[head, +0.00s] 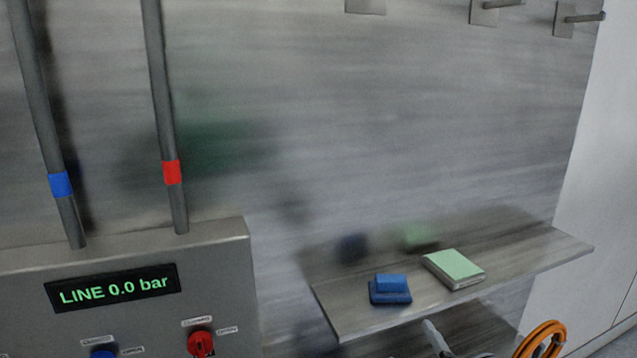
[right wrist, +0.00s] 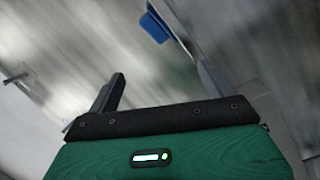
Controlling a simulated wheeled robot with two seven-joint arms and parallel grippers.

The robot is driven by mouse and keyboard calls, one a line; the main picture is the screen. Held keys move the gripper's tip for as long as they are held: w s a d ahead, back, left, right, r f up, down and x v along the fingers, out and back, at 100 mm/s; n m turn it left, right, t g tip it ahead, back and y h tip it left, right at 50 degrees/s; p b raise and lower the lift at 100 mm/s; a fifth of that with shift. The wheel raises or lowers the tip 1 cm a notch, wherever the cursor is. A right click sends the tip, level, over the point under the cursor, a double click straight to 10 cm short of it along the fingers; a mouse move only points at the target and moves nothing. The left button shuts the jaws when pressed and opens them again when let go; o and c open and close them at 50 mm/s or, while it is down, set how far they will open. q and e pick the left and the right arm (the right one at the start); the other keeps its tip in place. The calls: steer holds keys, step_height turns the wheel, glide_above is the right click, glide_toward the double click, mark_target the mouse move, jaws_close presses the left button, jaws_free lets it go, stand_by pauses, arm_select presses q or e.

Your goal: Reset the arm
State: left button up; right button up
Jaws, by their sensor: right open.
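My right gripper (right wrist: 160,75) shows in the right wrist view. Its two dark fingers stand apart with nothing between them, and its green body fills the bottom of that view. A blue thing (right wrist: 153,27) shows beyond the fingertips, apart from them, against a blurred grey surface. My left gripper is in neither view. In the head view, a short grey piece (head: 436,336) pokes up at the bottom edge; I cannot tell what it belongs to.
A wall shelf (head: 350,318) carries a blue block (head: 390,289) and a pale green pad (head: 455,268). At left, a grey control box (head: 225,270) has a display (head: 112,288) reading LINE 0.0 bar and a red knob (head: 200,343). An orange ring (head: 542,338) shows below the shelf.

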steer(key=s+d+f+m+g+h, duration=0.1)
steer(key=s+d+f+m+g, duration=0.15)
steer(key=s+f+g, duration=0.35)
steer(key=s+d+f+m+g+h, duration=0.15)
steer(key=s+f+m, duration=0.25)
steer(key=f, duration=0.5)
steer(key=s+d+f+m+g, duration=0.2)
steer(key=s+f+m+g, duration=0.45)
steer(key=s, duration=0.85)
step_height(320, 180, down, 32)
steer(key=n+g, duration=0.2)
steer(key=s+d+f, duration=0.1)
steer(key=s+f, duration=0.9)
steer(key=s+d+f+g, duration=0.1)
steer(key=s+d+f, duration=0.1)
steer(key=s+f, duration=0.8)
steer(key=shift+d+f, duration=0.15)
steer(key=shift+d, duration=0.15)
